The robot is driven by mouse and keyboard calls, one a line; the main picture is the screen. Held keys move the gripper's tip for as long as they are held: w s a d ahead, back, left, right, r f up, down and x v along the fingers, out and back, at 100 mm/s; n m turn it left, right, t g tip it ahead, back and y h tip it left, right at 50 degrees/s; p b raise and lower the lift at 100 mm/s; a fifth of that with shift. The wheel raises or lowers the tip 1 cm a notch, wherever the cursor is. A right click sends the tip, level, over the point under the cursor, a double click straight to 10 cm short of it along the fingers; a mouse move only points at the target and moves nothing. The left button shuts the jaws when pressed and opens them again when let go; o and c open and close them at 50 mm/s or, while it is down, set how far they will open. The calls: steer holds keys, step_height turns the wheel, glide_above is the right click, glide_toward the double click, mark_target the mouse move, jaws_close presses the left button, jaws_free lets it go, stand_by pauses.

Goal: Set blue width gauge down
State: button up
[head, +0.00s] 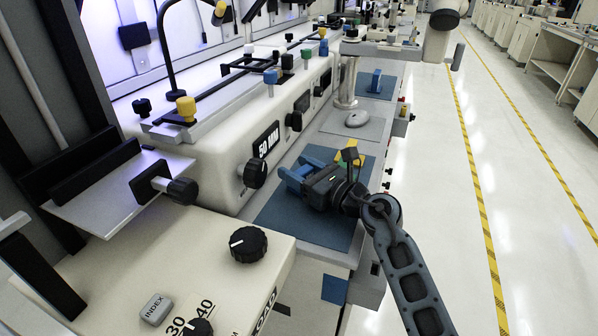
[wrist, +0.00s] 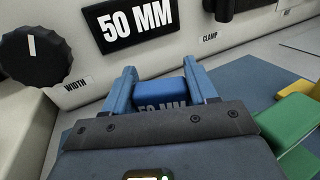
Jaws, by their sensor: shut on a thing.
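The blue width gauge (wrist: 165,90), marked 50 MM, sits between the two blue fingers of my gripper (wrist: 160,82) in the wrist view. My gripper is shut on it. In the head view my gripper (head: 294,178) is low over the blue mat (head: 300,222) at the front of the machine. The gauge cannot be told apart from the blue fingers there. Whether its underside touches the mat is hidden. The mat also shows in the wrist view (wrist: 240,82).
A green block (wrist: 285,122) and a yellow block (wrist: 298,88) are right of my gripper. The machine front with its 50 MM label (wrist: 128,22) and width knob (wrist: 30,48) rises just beyond. The right aisle is clear.

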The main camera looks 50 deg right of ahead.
steer(key=o, duration=1.2)
steer(key=shift+f, duration=0.1)
steer(key=shift+c, duration=0.2)
steer(key=shift+s+r, duration=0.1)
steer(key=shift+r, duration=0.1)
steer(key=s, duration=0.8)
steer(key=s+b, duration=0.1)
steer(key=s, duration=0.2)
steer(key=shift+s+a, duration=0.25)
steer(key=shift+s, duration=0.15)
